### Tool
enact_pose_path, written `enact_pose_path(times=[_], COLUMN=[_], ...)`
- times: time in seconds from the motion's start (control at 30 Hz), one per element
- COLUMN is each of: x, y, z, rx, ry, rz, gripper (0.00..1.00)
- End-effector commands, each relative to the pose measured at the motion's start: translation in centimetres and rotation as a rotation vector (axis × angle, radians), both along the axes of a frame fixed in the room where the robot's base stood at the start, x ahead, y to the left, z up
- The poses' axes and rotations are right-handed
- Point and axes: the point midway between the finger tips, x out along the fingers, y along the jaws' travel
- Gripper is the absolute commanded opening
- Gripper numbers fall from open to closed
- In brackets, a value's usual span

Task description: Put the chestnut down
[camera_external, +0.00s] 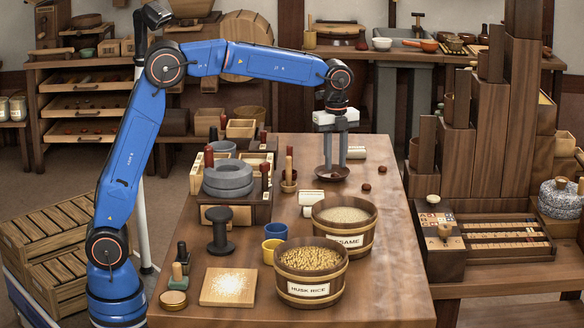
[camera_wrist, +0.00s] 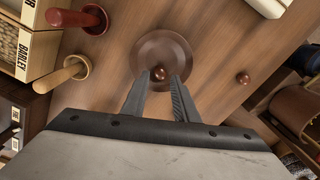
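My gripper (camera_external: 335,162) points straight down over a shallow dark brown dish (camera_external: 323,171) on the wooden table. In the wrist view, the round dish (camera_wrist: 152,50) lies right under the fingertips. A small reddish-brown chestnut (camera_wrist: 160,74) sits between the two fingertips, which stand about its width apart; the fingers look closed on it. It appears over or in the dish; whether it touches the bottom is unclear. In the external view the chestnut is hidden. Two more chestnuts (camera_external: 366,187) (camera_external: 382,169) lie on the bare table right of the dish.
A sesame tub (camera_external: 344,239) and a husk rice tub (camera_external: 310,291) stand at the front. A stone quern (camera_external: 228,178) and a wooden-handled tool (camera_external: 289,178) stand left of the dish. The table is clear on the right. Stepped wooden drawers (camera_external: 480,150) rise beyond it.

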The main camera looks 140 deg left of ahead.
Motion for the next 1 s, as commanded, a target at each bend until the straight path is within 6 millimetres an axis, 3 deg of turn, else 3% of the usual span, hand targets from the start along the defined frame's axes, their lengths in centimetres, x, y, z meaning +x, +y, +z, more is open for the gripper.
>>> enact_pose_path(times=[0.3,0.5,1.0], x=[0.1,0.1,0.1], y=[0.0,0.0,-0.1], z=[6.5,9.1,10.1], rx=[0.005,0.005,0.004], ry=[-0.004,-0.004,-0.004], rz=[0.0,0.0,0.0], gripper=[0.27,0.27,0.27])
